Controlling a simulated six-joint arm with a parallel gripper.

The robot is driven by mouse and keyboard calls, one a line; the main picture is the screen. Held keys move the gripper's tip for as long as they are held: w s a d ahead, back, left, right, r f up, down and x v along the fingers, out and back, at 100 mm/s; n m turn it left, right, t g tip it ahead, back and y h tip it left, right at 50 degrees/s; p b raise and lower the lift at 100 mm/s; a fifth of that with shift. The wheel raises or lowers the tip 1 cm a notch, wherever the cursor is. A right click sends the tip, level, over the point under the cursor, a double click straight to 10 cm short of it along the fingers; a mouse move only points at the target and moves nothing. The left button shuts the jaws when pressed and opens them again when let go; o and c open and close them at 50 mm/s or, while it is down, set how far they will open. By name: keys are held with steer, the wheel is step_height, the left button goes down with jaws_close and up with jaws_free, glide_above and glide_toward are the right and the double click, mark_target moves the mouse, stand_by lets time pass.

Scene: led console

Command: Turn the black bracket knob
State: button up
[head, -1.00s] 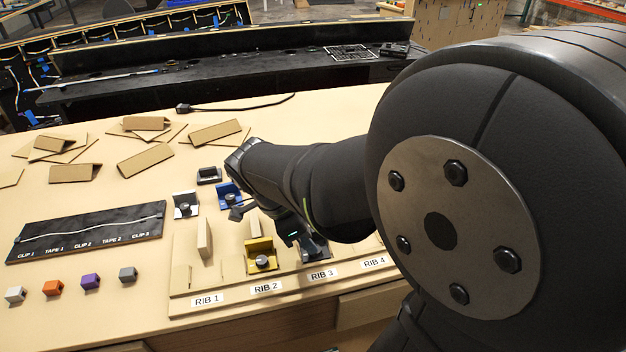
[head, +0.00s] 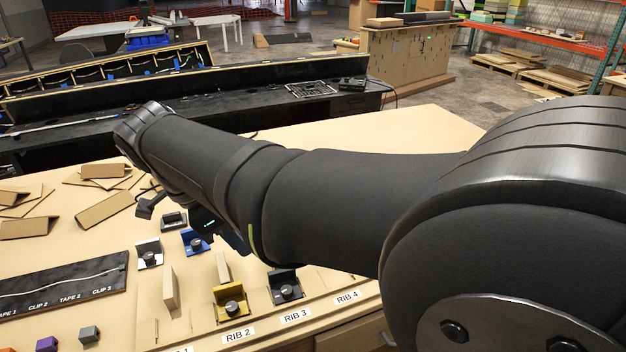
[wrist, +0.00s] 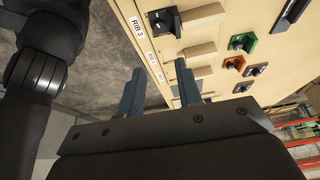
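The black bracket (head: 286,278) stands at the RIB 3 place on the wooden console, with its dark round knob (head: 286,290) facing the front. In the wrist view, the black bracket (wrist: 161,21) sits beside the RIB 3 label at the top. My gripper (wrist: 160,88) is open, its two blue-grey fingers apart with nothing between them. It is clear of the bracket. In the head view, my arm hides much of the gripper, and it hangs left of and behind the black bracket. The exact turn of the knob is hard to tell.
A yellow bracket (head: 230,301) stands at RIB 2, left of the black one. Blue (head: 195,242), white (head: 149,252) and dark (head: 174,220) brackets stand farther back. The wrist view also shows green (wrist: 242,42) and orange (wrist: 233,63) brackets. Upright wooden ribs stand between them.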

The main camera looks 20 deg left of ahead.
steer(key=o, duration=0.3)
steer(key=n+g, duration=0.6)
steer(key=n, duration=1.2)
glide_toward(286, 289)
steer(key=x, duration=0.7)
steer(key=shift+d+f, duration=0.15)
steer(key=shift+f, duration=0.25)
steer(key=c, duration=1)
